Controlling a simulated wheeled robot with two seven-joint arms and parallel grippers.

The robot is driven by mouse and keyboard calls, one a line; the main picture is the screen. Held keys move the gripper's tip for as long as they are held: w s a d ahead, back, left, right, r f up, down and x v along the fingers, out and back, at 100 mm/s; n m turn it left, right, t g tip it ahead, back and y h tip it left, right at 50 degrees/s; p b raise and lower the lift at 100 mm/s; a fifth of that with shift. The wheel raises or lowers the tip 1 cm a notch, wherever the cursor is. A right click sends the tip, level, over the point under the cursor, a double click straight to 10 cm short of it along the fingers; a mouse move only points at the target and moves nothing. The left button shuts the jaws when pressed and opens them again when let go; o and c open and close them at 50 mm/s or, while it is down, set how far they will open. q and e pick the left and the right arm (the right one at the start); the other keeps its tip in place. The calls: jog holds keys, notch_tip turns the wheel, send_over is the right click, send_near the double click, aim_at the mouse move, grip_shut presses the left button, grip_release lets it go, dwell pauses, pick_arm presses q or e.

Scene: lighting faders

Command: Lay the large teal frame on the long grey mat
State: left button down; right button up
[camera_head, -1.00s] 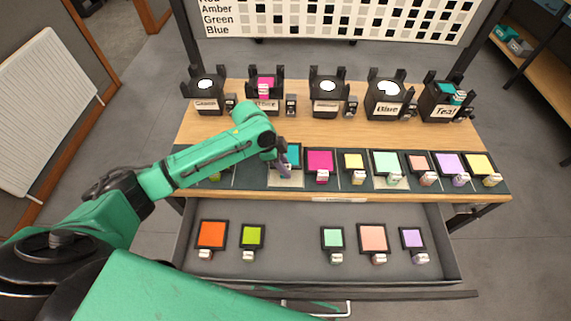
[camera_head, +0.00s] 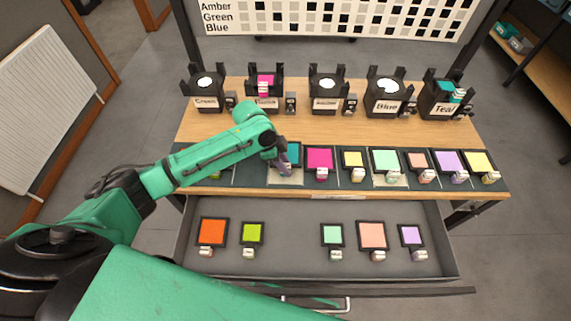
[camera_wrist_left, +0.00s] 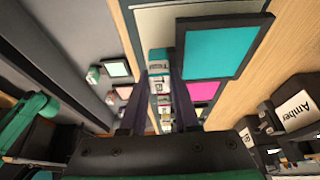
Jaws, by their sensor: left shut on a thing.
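The large teal frame (camera_head: 293,153) has a dark border and lies over a pale patch on the long dark grey mat (camera_head: 246,174) along the table's front. In the left wrist view the teal frame (camera_wrist_left: 222,50) shows large, to the right of the fingers. My left gripper (camera_head: 284,165) is shut on the frame's pale labelled tab, which shows between the fingers (camera_wrist_left: 158,95) in the wrist view. The arm hides part of the frame in the head view. I cannot tell whether the frame touches the mat or hangs just above it. My right gripper is not in view.
Magenta (camera_head: 319,158), yellow (camera_head: 352,160) and other frames stand to the right on the mat. Black lamp holders (camera_head: 327,94) line the back. The open drawer (camera_head: 290,245) below holds several frames. Bare mat shows left of the teal frame.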

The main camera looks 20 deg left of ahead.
pick_arm(q)
jog(key=shift+f+b, duration=0.6)
jog(key=shift+f, duration=0.5)
jog(key=c, duration=0.6)
grip_release()
jog(key=shift+o, duration=0.2)
jog(key=d+r+p+v, duration=0.1)
jog(key=p+v, duration=0.7)
jog(key=v, duration=1.3)
jog(key=shift+d, duration=0.6)
jog(key=shift+w, duration=0.2)
